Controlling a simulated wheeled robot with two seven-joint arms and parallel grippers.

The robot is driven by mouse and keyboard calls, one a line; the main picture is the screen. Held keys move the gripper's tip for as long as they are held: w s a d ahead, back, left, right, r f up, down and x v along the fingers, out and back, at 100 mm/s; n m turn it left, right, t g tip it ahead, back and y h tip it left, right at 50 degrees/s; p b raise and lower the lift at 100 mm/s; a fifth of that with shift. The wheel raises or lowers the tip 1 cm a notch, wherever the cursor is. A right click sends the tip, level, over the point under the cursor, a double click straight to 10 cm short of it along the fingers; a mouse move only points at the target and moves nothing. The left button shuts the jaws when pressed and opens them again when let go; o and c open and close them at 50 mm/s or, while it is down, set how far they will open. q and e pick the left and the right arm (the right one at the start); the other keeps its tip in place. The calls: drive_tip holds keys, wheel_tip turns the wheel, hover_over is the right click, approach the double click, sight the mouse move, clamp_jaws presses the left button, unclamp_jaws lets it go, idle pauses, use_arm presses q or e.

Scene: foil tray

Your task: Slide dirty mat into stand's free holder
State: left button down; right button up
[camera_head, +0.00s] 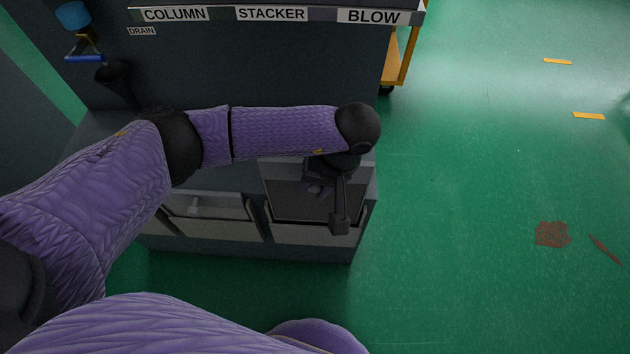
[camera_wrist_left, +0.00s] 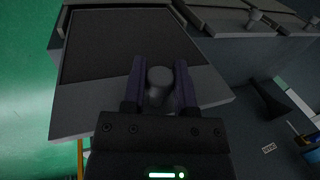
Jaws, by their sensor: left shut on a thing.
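A dark flat panel with a pale grey border, which looks like the mat (camera_head: 300,207), lies at the right of the dark grey stand's lower front. It is large in the left wrist view (camera_wrist_left: 115,45), with a round grey knob (camera_wrist_left: 158,78) on its near edge. My left gripper (camera_head: 318,190) is over this panel. In the left wrist view its purple fingers (camera_wrist_left: 160,85) stand on either side of the knob, shut on it. Part of the panel is hidden by my gripper. I cannot tell whether it is dirty or which holder is free.
Beside it is another grey-fronted panel (camera_head: 207,207) with a knob. Behind stands a dark cabinet with a label strip (camera_head: 272,14). A blue-handled drain fitting (camera_head: 85,57) is at the upper left.

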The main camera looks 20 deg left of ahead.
sight(315, 205)
use_arm(q)
drive_tip(key=shift+f+b, duration=0.95)
drive_tip(key=shift+f, duration=0.4)
use_arm(e)
drive_tip(key=shift+s+d+f, duration=0.1)
drive_tip(key=shift+s+f, duration=0.05)
drive_tip(key=shift+f, duration=0.35)
drive_tip(key=shift+s+d+f, duration=0.1)
drive_tip(key=shift+s+f, duration=0.05)
drive_tip(key=shift+f, duration=0.3)
drive_tip(key=shift+a, duration=0.1)
use_arm(q)
wheel_tip(315, 205, down, 11)
drive_tip(key=b, duration=0.8)
use_arm(e)
wheel_tip(315, 205, down, 7)
drive_tip(key=s+g, duration=0.1)
drive_tip(key=s, duration=0.1)
drive_tip(key=shift+s, duration=0.3)
drive_tip(key=shift+f, duration=0.1)
